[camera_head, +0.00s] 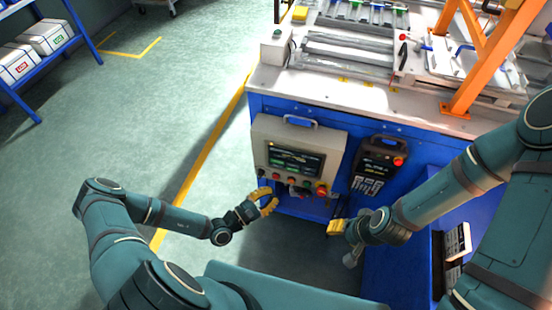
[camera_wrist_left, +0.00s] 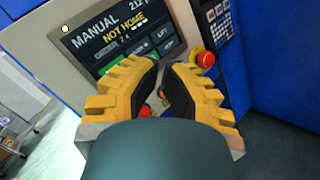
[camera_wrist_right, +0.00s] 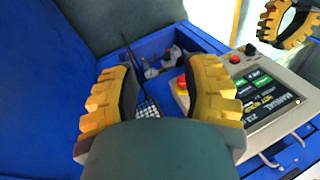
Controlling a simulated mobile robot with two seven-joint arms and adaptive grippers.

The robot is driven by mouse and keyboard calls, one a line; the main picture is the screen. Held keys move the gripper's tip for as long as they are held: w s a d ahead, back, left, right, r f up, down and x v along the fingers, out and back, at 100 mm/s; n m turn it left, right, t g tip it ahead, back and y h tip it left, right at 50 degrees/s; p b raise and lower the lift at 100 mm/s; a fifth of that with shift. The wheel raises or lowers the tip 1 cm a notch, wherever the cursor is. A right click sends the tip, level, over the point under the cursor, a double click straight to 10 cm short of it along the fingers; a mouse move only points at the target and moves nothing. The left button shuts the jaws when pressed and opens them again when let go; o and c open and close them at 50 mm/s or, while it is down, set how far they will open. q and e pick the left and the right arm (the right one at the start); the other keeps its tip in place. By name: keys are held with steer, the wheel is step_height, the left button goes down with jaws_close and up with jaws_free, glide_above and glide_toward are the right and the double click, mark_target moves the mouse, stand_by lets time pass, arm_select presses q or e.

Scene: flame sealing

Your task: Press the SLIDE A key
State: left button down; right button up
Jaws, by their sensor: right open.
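The control panel (camera_head: 296,155) is a beige box on the blue front of the bench. Its dark screen (camera_head: 294,162) reads MANUAL and NOT HOME in the left wrist view, with small keys beside and below. I cannot read a SLIDE A label; my left fingers hide part of the panel. My left gripper (camera_head: 272,201) is in front of the panel's lower edge, its yellow fingers partly open with a narrow gap and nothing between them. My right gripper (camera_head: 334,227) is open and empty, below and right of the panel. Its fingers show wide apart in the right wrist view (camera_wrist_right: 160,75).
Colored buttons and a red emergency knob (camera_head: 322,190) line the panel's lower edge. A dark keypad unit (camera_head: 376,165) with its own red knob hangs to the right. Orange posts (camera_head: 465,80) stand on the bench. The floor left of the bench is clear.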

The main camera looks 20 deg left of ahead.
stand_by(0.3)
arm_select(q)
steer(key=b, duration=0.3)
glide_toward(288, 165)
steer(key=w+d, duration=0.2)
steer(key=d, duration=0.2)
steer(key=shift+w+a+r, duration=0.1)
steer(key=shift+w+r, duration=0.1)
steer(key=shift+w, duration=0.25)
steer(key=shift+w+a+r, duration=0.1)
steer(key=shift+w+r, duration=0.15)
steer(key=shift+w, duration=0.2)
arm_select(e)
steer(key=shift+s+a+f, duration=0.1)
steer(key=shift+s+f, duration=0.2)
steer(key=shift+f, duration=0.5)
steer(key=shift+s+a+f, duration=0.1)
steer(key=shift+s+f, duration=0.15)
steer(key=shift+f, duration=0.55)
arm_select(q)
steer(key=shift+w+d, duration=0.1)
steer(key=shift+w, duration=0.05)
arm_select(e)
steer(key=shift+r, duration=0.1)
arm_select(q)
steer(key=shift+w, duration=0.3)
arm_select(e)
steer(key=shift+d+r, duration=0.1)
